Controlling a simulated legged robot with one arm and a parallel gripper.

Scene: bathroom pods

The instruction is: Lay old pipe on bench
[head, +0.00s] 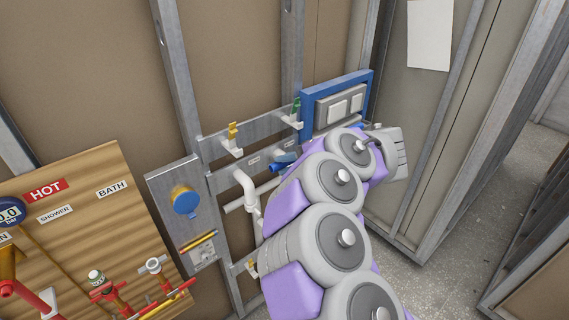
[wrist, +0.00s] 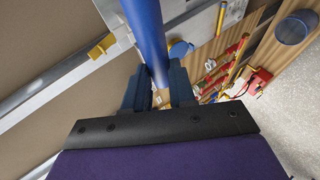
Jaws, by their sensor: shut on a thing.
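A blue pipe (wrist: 147,40) runs from the top of the wrist view down between the two dark blue fingers of my gripper (wrist: 153,88). The fingers are shut on it, one on each side. In the head view my gripper is mostly hidden behind my purple and grey arm, close to the wall frame. A small blue piece (head: 284,161) shows left of the arm there; I cannot tell whether it is pipe or finger. No bench is clearly visible in either view.
Metal rails carry a yellow valve (head: 233,131) and a green valve (head: 296,106). A white bent pipe (head: 247,188) stands left of my arm. A blue-framed panel (head: 303,97) is behind it. A wooden board (head: 110,158) with red valves is at left. Open floor (head: 460,215) lies right.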

